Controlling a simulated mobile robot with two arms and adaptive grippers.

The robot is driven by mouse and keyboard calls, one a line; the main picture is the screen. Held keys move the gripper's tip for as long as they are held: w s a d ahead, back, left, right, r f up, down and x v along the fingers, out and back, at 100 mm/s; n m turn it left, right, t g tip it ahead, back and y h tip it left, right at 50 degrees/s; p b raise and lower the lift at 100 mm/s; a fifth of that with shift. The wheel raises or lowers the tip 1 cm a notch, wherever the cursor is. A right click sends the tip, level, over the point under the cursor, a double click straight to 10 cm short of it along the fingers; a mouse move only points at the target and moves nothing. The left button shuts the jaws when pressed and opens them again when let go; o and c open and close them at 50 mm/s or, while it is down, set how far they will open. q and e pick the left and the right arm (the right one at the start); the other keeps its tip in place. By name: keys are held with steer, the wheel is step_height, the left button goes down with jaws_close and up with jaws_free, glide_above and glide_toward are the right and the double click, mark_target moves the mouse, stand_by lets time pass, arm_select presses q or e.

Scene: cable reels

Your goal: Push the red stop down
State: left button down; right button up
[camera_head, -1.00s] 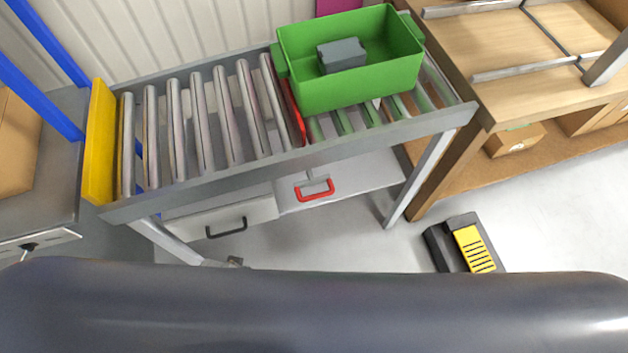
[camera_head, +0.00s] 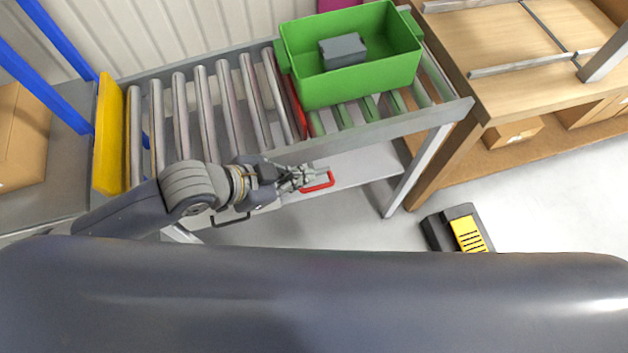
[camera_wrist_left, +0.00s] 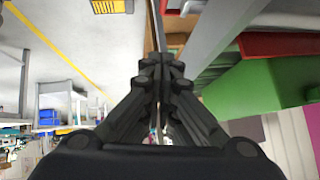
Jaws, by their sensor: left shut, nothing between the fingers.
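The red stop (camera_head: 291,107) is a thin red plate standing across the roller conveyor, at the left end of the green crate (camera_head: 350,85). A red U-shaped handle (camera_head: 329,183) shows below the conveyor's front rail. My left gripper (camera_head: 314,172) is shut and empty in front of the rail, below and in front of the stop. Its fingertips overlap the handle in the head view; I cannot tell whether they touch it. In the left wrist view the shut fingers (camera_wrist_left: 161,66) point ahead. A red strip (camera_wrist_left: 285,43) and a green surface (camera_wrist_left: 255,93) lie to their right there.
A grey block (camera_head: 342,50) lies in the crate. A yellow end plate (camera_head: 109,135) closes the conveyor's left end. A black handle (camera_head: 231,220) is below the rail. A wooden bench (camera_head: 520,60) stands right, and a black-and-yellow pedal (camera_head: 457,232) is on clear floor.

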arm_select(q)
steer(key=a, duration=0.1)
steer(key=a+m, duration=0.1)
steer(key=a, duration=0.1)
steer(key=shift+f+g, duration=0.4)
arm_select(e)
steer(key=shift+a, duration=0.15)
steer(key=shift+a, duration=0.15)
arm_select(q)
steer(key=p, duration=0.1)
glide_toward(327, 184)
steer(key=d+r, duration=0.1)
steer(key=d, duration=0.2)
steer(key=f, duration=0.2)
steer(key=w+f, duration=0.1)
steer(key=f, duration=0.1)
steer(key=shift+w, duration=0.25)
steer(key=shift+f, duration=0.15)
arm_select(e)
steer(key=shift+d+r, duration=0.25)
steer(key=shift+r, duration=0.4)
arm_select(q)
steer(key=shift+f, duration=0.1)
